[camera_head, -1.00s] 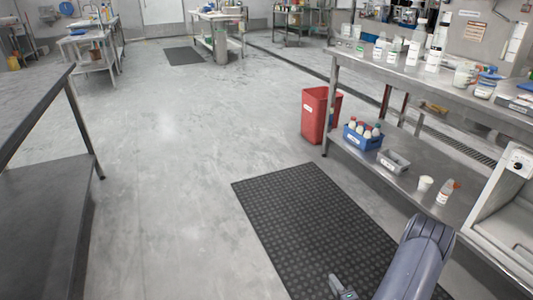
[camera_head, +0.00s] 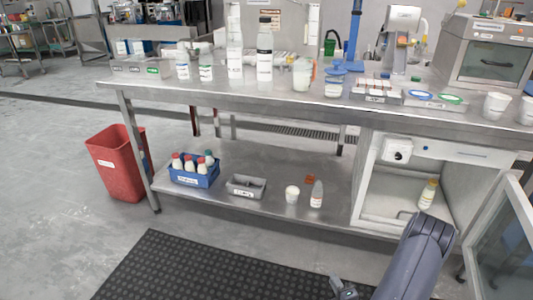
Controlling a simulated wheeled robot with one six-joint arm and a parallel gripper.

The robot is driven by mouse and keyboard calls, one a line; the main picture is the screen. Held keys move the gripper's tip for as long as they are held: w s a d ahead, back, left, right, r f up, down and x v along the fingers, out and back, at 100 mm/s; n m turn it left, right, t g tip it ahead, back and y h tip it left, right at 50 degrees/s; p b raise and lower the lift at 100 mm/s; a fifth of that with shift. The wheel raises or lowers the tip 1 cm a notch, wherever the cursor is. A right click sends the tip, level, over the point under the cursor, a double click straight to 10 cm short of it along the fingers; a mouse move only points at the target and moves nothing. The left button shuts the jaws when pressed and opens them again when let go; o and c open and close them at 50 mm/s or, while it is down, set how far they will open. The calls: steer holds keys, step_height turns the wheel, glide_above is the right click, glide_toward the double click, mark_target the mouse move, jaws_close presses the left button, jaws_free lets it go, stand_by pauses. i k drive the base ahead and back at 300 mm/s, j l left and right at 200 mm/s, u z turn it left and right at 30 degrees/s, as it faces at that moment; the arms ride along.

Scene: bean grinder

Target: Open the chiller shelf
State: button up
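The chiller (camera_head: 398,195) is a white box under the right part of the steel bench, with a dial on its upper left. Its front is uncovered, and a bottle with a yellow cap (camera_head: 428,194) stands inside. A glass door with a pale frame (camera_head: 505,238) stands swung out at the right edge, partly cut off by the picture. My gripper (camera_head: 343,289) shows only in part at the bottom edge, low in front of the bench and well apart from the chiller and door. Its fingers are too small and cut off to judge.
The steel bench (camera_head: 300,104) holds bottles, cups and trays. Its lower shelf (camera_head: 225,203) carries a blue crate (camera_head: 194,172), a grey tray (camera_head: 246,186) and small containers. A red bin (camera_head: 118,165) stands left. A black mat (camera_head: 190,268) lies on open floor in front.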

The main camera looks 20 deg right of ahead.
mark_target(392, 195)
steer(key=i+l+z, duration=0.15)
steer(key=i+z, duration=1.2)
steer(key=i+j+z, duration=0.25)
steer(key=z, duration=0.2)
